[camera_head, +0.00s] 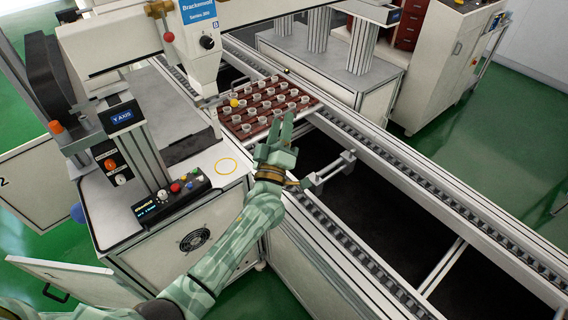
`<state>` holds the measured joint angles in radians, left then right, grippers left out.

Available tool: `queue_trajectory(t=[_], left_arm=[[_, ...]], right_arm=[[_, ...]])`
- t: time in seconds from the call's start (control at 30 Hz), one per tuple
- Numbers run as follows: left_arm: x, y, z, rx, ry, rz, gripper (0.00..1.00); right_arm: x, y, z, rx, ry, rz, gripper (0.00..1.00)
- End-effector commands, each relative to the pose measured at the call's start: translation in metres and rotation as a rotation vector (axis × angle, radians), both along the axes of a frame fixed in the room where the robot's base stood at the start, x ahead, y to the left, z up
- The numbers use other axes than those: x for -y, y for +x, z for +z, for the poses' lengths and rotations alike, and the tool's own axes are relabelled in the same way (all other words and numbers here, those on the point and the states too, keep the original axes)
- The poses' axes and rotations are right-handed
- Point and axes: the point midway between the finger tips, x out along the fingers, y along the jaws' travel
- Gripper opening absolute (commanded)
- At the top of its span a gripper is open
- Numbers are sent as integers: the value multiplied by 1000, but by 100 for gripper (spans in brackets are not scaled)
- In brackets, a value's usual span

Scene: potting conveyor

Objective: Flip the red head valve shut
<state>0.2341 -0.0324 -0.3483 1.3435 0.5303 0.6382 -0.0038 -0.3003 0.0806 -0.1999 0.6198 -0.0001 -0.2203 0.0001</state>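The red head valve (159,9) sits on the upper left of the white dispensing head (200,50), near the top edge of the view. My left gripper (280,127) is in the middle of the view, at the near edge of the tray, well below and right of the valve. Its two fingers look spread apart with nothing between them. It does not touch the valve. My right gripper is not in view.
A dark red tray (312,102) of small white pots lies on the conveyor (400,165), with a yellow ball at its left. A control box (172,196) with knobs and a Y AXIS post (135,140) stand left. A grey bracket (330,170) is right of the gripper.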

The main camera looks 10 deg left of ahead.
Motion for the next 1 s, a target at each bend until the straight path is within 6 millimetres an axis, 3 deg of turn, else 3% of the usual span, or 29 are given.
queue_trajectory(t=[0.2, 0.5, 1.0], left_arm=[[5, -3, -53, -113, 122, -23, 39], [9, -10, -101, -217, 235, -50, 39], [9, -11, -109, -237, 255, -56, 39]], right_arm=[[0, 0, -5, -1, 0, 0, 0], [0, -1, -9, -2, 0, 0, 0], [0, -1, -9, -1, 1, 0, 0]])
